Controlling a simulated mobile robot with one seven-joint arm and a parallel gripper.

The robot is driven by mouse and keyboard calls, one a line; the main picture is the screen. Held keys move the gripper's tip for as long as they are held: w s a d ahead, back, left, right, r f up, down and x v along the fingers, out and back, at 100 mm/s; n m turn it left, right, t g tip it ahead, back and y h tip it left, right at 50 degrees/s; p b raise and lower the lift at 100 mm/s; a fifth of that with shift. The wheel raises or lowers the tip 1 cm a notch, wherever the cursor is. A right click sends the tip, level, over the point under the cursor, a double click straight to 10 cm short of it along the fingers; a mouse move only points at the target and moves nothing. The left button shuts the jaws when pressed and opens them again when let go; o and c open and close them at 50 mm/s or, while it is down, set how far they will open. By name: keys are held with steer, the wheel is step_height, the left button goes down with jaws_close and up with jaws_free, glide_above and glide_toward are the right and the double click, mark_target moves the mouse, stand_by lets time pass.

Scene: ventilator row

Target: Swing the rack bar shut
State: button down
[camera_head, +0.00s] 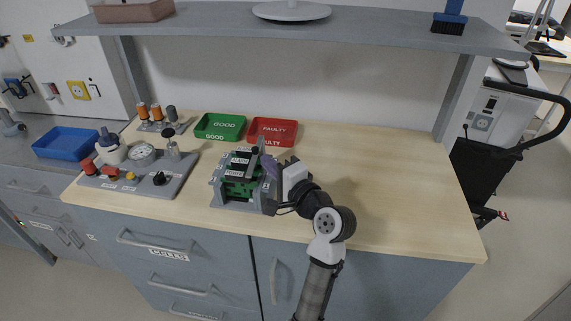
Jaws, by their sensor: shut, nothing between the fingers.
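A small grey rack (217,187) with green boards (236,188) and white labels stands near the front edge of the bench, left of my arm. A narrow grey bar (261,146) sticks up at the rack's right side; its exact angle is hard to tell at this size. My gripper (269,168) is shut and empty at the right side of the rack, close to the bar. I cannot tell whether it touches the bar. My wrist hides part of the rack's right side.
A green tray (220,135) marked GOOD and a red tray (273,142) marked FAULTY lie behind the rack. A grey test panel (150,190) with a gauge and knobs is at left. A shelf (350,28) spans overhead. The bench's right half is clear.

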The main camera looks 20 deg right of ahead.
steer(key=shift+w+a, duration=0.1)
steer(key=shift+a, duration=0.1)
steer(key=shift+w+a+p, duration=0.3)
steer(key=shift+a+p, duration=0.05)
steer(key=shift+a, duration=0.45)
steer(key=shift+f, duration=0.1)
